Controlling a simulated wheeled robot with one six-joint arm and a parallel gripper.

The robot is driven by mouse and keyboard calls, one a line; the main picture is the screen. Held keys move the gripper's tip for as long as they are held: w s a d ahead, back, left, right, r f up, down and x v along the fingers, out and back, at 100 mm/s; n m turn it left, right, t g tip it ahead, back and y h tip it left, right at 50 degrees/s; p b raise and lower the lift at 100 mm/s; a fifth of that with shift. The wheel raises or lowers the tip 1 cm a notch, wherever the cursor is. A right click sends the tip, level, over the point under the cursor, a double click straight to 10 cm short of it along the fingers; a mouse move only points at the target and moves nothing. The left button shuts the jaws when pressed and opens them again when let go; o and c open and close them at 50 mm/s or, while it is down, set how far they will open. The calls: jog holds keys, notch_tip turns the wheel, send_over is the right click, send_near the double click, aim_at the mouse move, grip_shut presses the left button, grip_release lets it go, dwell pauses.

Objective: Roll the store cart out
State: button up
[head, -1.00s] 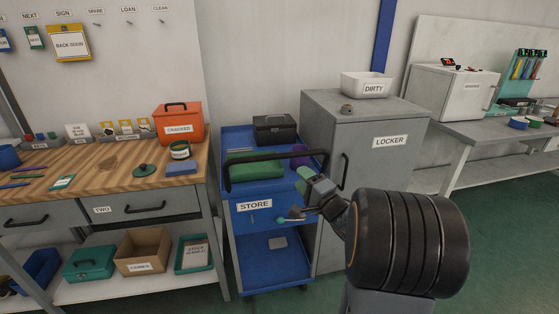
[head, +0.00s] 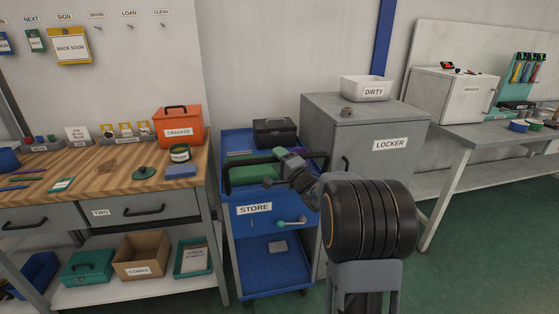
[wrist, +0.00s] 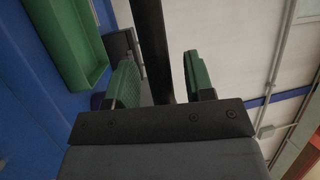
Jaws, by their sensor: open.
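The blue store cart (head: 272,263) stands between the workbench and the grey locker, with a STORE label (head: 254,209) on its front. A black handle bar (head: 245,163) runs across its top front. My gripper (head: 287,163) is at this bar, right of its middle. In the wrist view the bar (wrist: 150,45) passes between my two open green-padded fingers (wrist: 160,78), with gaps visible beside it. My wrist hides part of the bar's right side.
The cart holds a green tray (head: 252,175) and a black case (head: 275,132) on top. The workbench (head: 110,175) is close on its left and the locker (head: 365,125) close on its right. Open green floor (head: 460,240) lies to the right.

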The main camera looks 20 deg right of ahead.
grip_shut()
dwell(0.4)
